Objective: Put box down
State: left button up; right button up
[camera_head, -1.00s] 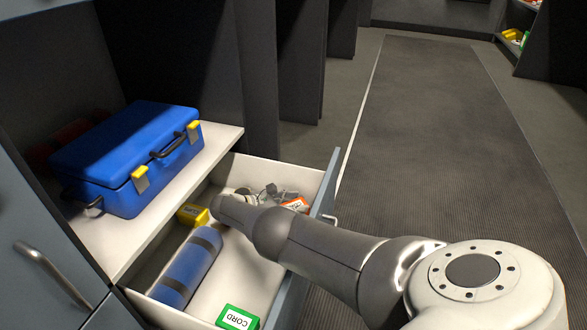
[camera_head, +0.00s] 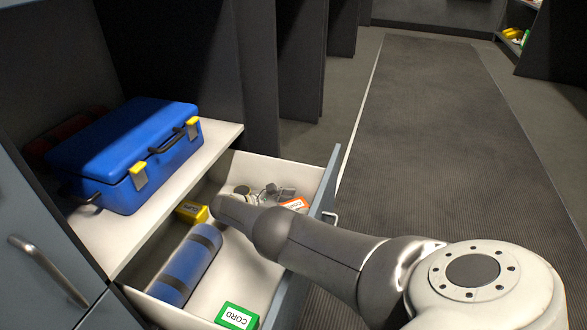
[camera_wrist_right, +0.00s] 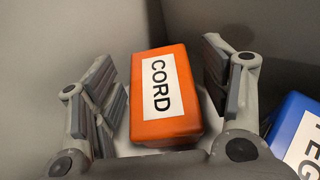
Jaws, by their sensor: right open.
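An orange box (camera_wrist_right: 165,97) labelled CORD lies between the fingers of my right gripper (camera_wrist_right: 162,95) in the right wrist view. The fingers are open, with a gap on each side of the box. In the head view my right gripper (camera_head: 264,191) is at the far end of the open drawer (camera_head: 238,265). Part of the orange box (camera_head: 296,204) shows just beside it, inside the drawer. My forearm hides some of the drawer's inside. My left gripper is not in view.
A blue box (camera_wrist_right: 297,135) lies right of the gripper in the wrist view. A blue case (camera_head: 125,155) sits on the shelf (camera_head: 160,215).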

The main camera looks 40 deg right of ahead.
jog(key=shift+r, duration=0.25)
jog(key=v, duration=0.7)
jog(key=shift+a+f, duration=0.1)
jog(key=shift+a, duration=0.15)
jog(key=shift+w+a, duration=0.1)
